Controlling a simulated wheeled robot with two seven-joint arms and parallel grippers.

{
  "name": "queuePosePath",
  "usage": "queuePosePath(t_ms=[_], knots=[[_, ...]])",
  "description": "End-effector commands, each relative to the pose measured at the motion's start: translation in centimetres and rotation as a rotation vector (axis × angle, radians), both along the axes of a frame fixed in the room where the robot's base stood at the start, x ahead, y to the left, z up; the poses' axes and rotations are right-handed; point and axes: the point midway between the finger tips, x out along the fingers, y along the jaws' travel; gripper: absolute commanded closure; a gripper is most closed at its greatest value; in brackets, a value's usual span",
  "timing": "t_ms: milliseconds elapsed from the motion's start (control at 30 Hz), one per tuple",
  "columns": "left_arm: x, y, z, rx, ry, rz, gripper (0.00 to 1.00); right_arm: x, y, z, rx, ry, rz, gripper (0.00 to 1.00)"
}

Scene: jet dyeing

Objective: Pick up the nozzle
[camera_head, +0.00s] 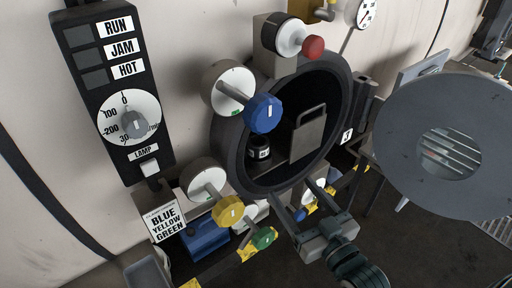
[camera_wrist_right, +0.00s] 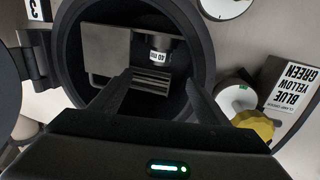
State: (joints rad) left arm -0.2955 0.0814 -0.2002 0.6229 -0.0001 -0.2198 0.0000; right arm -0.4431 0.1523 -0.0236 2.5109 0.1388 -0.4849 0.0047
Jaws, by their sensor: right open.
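In the right wrist view the nozzle (camera_wrist_right: 161,50) shows a label that seems to read 40 mm, upside down. My right gripper (camera_head: 294,190) is open and empty, just below and in front of the opening in the head view. In the right wrist view its fingertips (camera_wrist_right: 157,77) point into the opening, with the nozzle beyond them and apart from them. My left gripper is not in view.
A grey plate with a handle (camera_head: 309,137) stands beside the nozzle inside the opening. The thick dark rim (camera_head: 228,160) surrounds both. The round door (camera_head: 395,130) stands open at right. Blue (camera_head: 262,113), yellow (camera_head: 228,210) and green (camera_head: 263,238) knobs project left of and below the opening.

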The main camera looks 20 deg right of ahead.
Motion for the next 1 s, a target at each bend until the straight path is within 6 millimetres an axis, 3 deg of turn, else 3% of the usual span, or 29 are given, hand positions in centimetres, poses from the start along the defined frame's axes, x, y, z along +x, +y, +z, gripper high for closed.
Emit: queuePosePath(t_ms=[200, 367, 600, 1000], knots=[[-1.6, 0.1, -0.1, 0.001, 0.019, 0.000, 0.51, 0.1, 0.0, 0.0, 0.000, 0.000, 0.000, 0.31], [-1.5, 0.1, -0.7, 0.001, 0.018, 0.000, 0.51, 0.7, 0.1, -0.2, 0.000, -0.001, -0.001, 0.31], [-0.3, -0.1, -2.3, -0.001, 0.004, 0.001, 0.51, 2.9, 0.4, -0.3, 0.001, -0.005, -0.001, 0.31], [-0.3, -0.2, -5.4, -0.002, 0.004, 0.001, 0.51, 6.9, 1.1, -0.3, 0.001, -0.005, -0.001, 0.31]])
